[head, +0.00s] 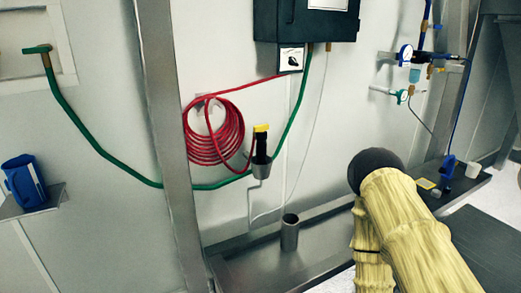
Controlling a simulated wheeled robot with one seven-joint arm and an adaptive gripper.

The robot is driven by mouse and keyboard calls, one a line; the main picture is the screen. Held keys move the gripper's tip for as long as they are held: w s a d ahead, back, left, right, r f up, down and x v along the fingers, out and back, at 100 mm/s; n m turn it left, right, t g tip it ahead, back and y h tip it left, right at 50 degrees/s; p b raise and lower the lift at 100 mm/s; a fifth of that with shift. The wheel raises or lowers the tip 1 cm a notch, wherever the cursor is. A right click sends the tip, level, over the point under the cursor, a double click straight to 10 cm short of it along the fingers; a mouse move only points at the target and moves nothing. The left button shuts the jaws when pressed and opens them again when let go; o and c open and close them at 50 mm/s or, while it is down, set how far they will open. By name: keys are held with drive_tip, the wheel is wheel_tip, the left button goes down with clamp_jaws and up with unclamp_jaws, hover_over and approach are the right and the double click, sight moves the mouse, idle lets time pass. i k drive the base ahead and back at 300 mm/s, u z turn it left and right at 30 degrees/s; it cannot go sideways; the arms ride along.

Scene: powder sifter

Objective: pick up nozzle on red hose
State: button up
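The nozzle (261,143), black with a yellow top, stands upright in a small grey metal holder (262,170) on the wall. Its lower end is hidden inside the holder. The red hose (216,133) hangs coiled on a wall hook just left of the nozzle. One end of the hose runs up to the dark box, and a loose strand drops toward the nozzle. My arm, in a pale yellow sleeve with a dark round joint, fills the lower right. My gripper is not in view.
A dark control box (305,20) hangs above the holder. A green hose (110,158) sags along the wall behind it. A steel cup (290,232) stands on the steel ledge (245,270) below. A blue jug (24,182) sits at the left. A steel post (165,120) stands left of the coil.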

sight(262, 138)
drive_tip(key=u, duration=3.15)
drive_tip(key=k, duration=0.9)
drive_tip(key=z, duration=2.25)
drive_tip(key=i, duration=1)
drive_tip(key=z, duration=0.05)
